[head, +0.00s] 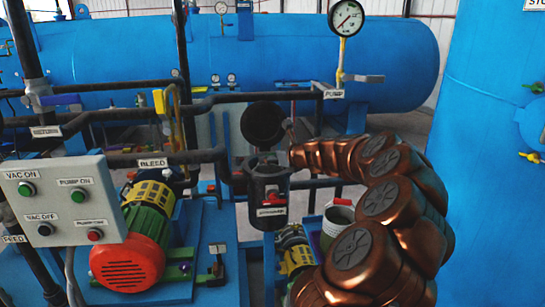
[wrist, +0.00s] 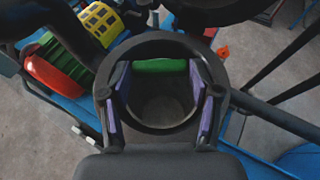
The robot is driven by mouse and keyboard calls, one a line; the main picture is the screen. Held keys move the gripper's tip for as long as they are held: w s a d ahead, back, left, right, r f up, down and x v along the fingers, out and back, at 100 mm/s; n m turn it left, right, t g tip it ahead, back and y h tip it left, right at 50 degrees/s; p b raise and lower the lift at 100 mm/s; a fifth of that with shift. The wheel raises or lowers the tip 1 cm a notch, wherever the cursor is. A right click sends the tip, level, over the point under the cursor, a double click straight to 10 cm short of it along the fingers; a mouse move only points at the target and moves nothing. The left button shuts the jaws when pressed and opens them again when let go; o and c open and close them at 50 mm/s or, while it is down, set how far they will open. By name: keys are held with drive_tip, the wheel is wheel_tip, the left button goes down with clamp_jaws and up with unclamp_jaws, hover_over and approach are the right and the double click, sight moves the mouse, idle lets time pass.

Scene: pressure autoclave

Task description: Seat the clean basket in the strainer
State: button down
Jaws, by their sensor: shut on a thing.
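The strainer (head: 269,190) is a dark upright cylinder with a white label, standing near the middle of the head view. In the wrist view its round dark rim appears to lie below my gripper (wrist: 160,82). The two purple-padded fingers stand on either side of the opening. A green bar, probably the grip of the clean basket (wrist: 160,66), lies between the fingers at the far side. My gripper is shut on it. The basket's body is hard to make out, and I cannot tell how deep it sits. In the head view my gripper is dark and hard to separate from the strainer's top.
A dark round lid (head: 263,124) stands raised behind the strainer. A pale bucket (head: 336,224) stands to the right, beside my arm. A red and green motor (head: 128,262) and a control box (head: 62,205) are at left. Dark pipes run close around the strainer.

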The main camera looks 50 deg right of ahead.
drive_tip(key=shift+f+b, duration=0.3)
drive_tip(key=shift+f, duration=0.45)
drive_tip(key=shift+c, duration=0.9)
unclamp_jaws()
drive_tip(key=v, duration=1.2)
drive_tip(key=shift+a, duration=0.15)
